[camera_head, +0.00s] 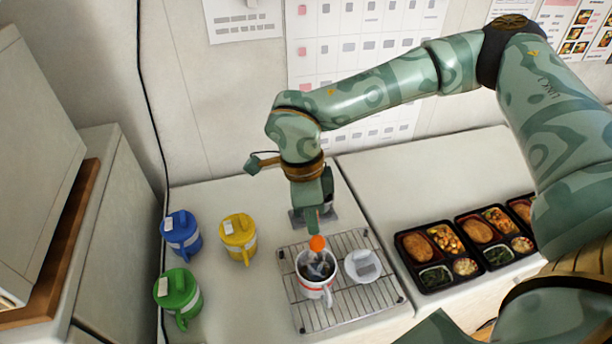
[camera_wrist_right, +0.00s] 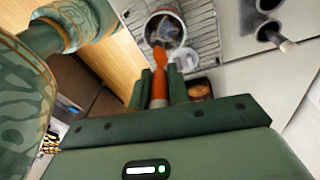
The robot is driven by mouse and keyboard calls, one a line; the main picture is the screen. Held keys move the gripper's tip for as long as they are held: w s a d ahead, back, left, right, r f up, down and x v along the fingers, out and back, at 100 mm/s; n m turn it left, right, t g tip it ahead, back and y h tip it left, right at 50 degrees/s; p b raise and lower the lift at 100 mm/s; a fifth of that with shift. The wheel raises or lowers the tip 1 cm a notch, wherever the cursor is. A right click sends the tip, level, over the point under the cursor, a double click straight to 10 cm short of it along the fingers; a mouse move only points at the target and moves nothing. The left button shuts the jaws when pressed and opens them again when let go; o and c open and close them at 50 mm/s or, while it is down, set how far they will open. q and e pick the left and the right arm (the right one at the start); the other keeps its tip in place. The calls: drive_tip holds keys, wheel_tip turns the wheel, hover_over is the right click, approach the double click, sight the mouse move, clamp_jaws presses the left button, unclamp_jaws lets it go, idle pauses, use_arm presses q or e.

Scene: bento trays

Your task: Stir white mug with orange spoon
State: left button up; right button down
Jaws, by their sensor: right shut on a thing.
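The white mug (camera_head: 327,290), with a red band, stands on a wire rack and holds dark contents with pale, shiny shapes in it. It also shows at the top of the right wrist view (camera_wrist_right: 152,26). My right gripper (camera_head: 314,222) points down above the mug and is shut on the orange spoon (camera_head: 317,243). In the right wrist view the orange handle (camera_wrist_right: 159,88) sits between the two fingers and points toward the mug's opening. I cannot tell how deep the spoon's lower end sits in the mug. My left gripper is not in view.
The wire rack (camera_head: 383,292) also bears a small white dish (camera_head: 363,266) right of the mug. Blue (camera_head: 180,233), yellow (camera_head: 238,237) and green (camera_head: 177,296) lidded mugs stand to the left. Black bento trays (camera_head: 430,290) with food line the right. A wall stands behind.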

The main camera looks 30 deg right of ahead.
drive_tip(key=shift+w+a+f+m, duration=0.1)
drive_tip(key=shift+w+m, duration=0.1)
drive_tip(key=shift+m, duration=0.1)
drive_tip(key=shift+f+g, duration=0.15)
drive_tip(key=shift+g, duration=0.15)
drive_tip(key=shift+w+f+b, duration=0.15)
drive_tip(key=shift+f+b, duration=0.6)
drive_tip(key=shift+b, duration=0.15)
drive_tip(key=w+b+x, duration=0.1)
drive_tip(key=b+x, duration=0.4)
drive_tip(key=x, duration=0.3)
drive_tip(key=shift+w+f, duration=0.2)
drive_tip(key=shift+f, duration=0.25)
